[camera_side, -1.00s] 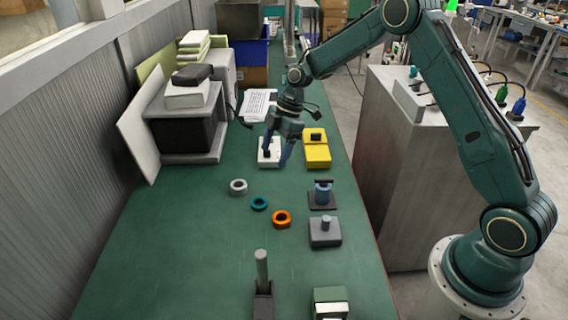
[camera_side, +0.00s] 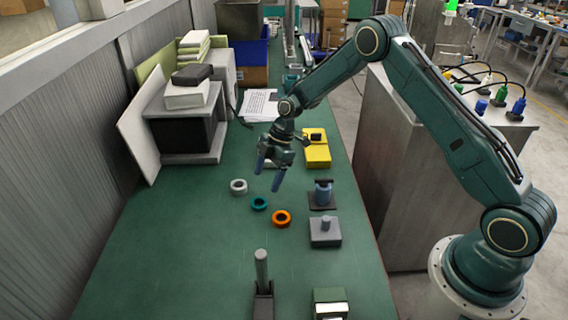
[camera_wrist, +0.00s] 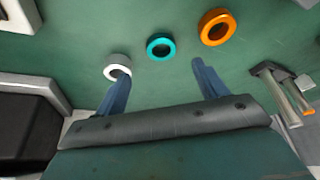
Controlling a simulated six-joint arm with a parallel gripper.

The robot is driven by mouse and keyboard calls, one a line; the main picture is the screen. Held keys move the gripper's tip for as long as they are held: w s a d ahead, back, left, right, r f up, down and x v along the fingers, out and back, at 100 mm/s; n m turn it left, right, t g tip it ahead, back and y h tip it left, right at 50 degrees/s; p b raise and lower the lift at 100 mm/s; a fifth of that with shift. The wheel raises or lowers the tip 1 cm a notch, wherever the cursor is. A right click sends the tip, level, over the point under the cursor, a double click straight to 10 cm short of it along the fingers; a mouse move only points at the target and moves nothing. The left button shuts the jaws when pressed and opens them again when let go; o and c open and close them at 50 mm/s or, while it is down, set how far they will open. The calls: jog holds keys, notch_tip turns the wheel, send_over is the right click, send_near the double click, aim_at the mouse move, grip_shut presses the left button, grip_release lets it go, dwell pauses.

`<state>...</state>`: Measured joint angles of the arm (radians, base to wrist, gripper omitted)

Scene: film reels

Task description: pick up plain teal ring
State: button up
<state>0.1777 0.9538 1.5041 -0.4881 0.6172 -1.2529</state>
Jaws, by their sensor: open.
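The plain teal ring (camera_side: 260,203) lies flat on the green table between a white-grey ring (camera_side: 238,187) and an orange ring (camera_side: 282,218). In the wrist view the teal ring (camera_wrist: 160,46) is above and between my fingertips. My gripper (camera_side: 270,176) is open and empty, above the table and behind the rings. In the wrist view my gripper (camera_wrist: 160,70) has its left finger overlapping the lower part of the white ring (camera_wrist: 118,67). The orange ring (camera_wrist: 216,27) is to the right of the teal ring.
An upright grey post (camera_side: 261,270) stands in front. The table (camera_side: 180,240) left of the rings is clear.

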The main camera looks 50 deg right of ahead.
aim_at(257, 206)
jog(key=shift+x, duration=1.25)
jog(key=shift+x, duration=2.55)
jog(key=shift+s+a, duration=0.1)
jog(key=shift+a, duration=0.05)
jog(key=c, duration=1.1)
notch_tip(257, 206, up, 20)
jog(key=shift+r, duration=0.1)
jog(key=shift+s, duration=0.1)
